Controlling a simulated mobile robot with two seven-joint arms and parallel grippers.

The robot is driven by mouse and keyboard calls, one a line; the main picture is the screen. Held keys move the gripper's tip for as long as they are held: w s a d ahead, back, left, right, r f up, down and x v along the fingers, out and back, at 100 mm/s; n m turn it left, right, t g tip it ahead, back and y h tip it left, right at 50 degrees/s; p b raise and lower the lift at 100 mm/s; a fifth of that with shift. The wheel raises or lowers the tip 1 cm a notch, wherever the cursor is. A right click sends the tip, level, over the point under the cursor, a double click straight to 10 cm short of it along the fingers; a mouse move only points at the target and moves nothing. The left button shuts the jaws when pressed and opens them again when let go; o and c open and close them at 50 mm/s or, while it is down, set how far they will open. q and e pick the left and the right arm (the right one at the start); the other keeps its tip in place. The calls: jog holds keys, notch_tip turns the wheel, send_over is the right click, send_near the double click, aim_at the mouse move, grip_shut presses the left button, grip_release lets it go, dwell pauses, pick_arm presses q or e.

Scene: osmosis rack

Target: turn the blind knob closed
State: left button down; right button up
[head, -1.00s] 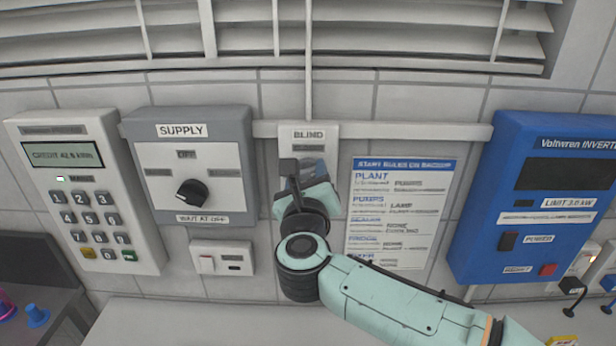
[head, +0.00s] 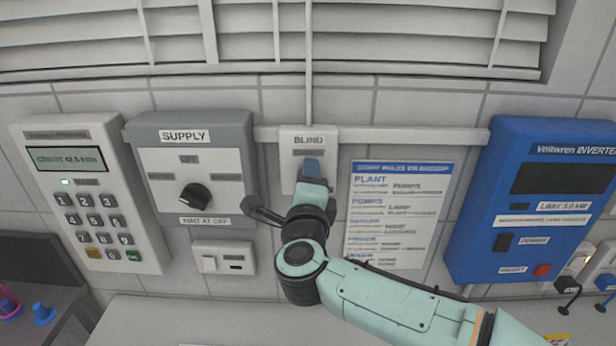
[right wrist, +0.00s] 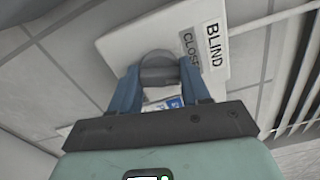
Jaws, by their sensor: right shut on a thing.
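The blind panel (head: 308,135) is a pale plate labelled BLIND on the wall below the window blind (head: 400,35). My right gripper (head: 312,168) reaches up to it and covers the knob in the head view. In the right wrist view the round grey blind knob (right wrist: 158,67) sits between my two blue fingers, which are shut on it. A label starting CLOS (right wrist: 190,50) shows beside the knob; its end is hidden. The blind's slats are tilted, with thin gaps between them. My left gripper is not in view.
The grey supply box (head: 240,130) with a black knob is to the left, beyond it a keypad meter (head: 125,140). A paper notice (head: 398,215) hangs close to the right of my gripper, then a blue inverter (head: 550,225).

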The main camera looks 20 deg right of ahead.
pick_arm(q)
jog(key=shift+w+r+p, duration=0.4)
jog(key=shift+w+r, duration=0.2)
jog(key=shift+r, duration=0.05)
pick_arm(e)
jog(key=shift+r+n, duration=0.15)
jog(key=shift+n, duration=1.45)
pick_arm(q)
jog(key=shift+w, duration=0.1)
pick_arm(e)
jog(key=o, duration=1.1)
jog(key=shift+c, duration=0.2)
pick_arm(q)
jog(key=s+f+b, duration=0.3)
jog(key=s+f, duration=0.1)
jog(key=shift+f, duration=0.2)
pick_arm(e)
jog(key=v, duration=1.3)
jog(key=shift+s, duration=0.15)
